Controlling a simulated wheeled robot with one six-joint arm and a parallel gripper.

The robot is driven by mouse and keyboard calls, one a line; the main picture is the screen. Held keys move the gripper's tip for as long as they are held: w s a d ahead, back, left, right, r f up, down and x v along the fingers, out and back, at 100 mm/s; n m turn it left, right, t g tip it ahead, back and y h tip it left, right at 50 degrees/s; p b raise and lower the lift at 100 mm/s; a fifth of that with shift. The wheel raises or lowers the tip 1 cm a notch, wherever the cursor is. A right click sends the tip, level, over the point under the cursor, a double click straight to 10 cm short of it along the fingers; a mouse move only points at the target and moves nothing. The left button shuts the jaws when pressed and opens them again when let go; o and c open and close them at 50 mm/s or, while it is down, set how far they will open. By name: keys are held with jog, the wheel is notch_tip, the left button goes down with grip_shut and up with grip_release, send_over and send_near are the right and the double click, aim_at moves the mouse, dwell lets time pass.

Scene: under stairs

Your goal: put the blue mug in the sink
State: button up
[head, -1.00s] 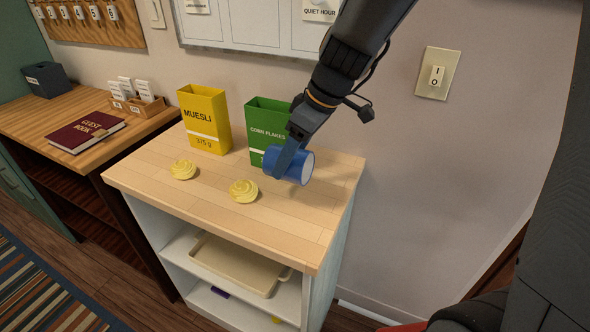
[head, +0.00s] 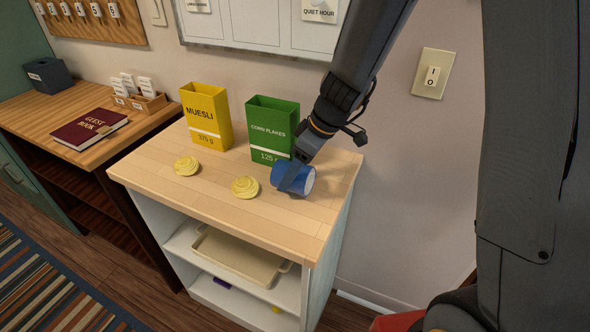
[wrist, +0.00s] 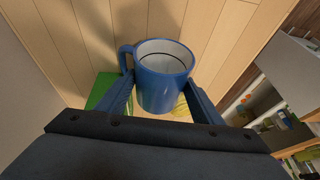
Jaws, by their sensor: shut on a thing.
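The blue mug (head: 280,171) has a white inside and is held on its side, its white round end facing right in the head view. In the wrist view the mug (wrist: 163,92) sits between the two fingers, its handle at the left and its white inside showing. My gripper (head: 291,182) is shut on the mug, at the right part of the light wooden top, in front of the corn flakes box. I cannot tell whether the mug touches the top. No sink is in view.
A green corn flakes box (head: 273,128) and a yellow muesli box (head: 206,116) stand at the back of the wooden top (head: 220,213). Two yellow spiral-topped round things (head: 245,187) lie in front. A tray (head: 240,255) is on the shelf below. The top's front is bare.

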jog(key=shift+f, duration=0.15)
jog(key=o, duration=1.5)
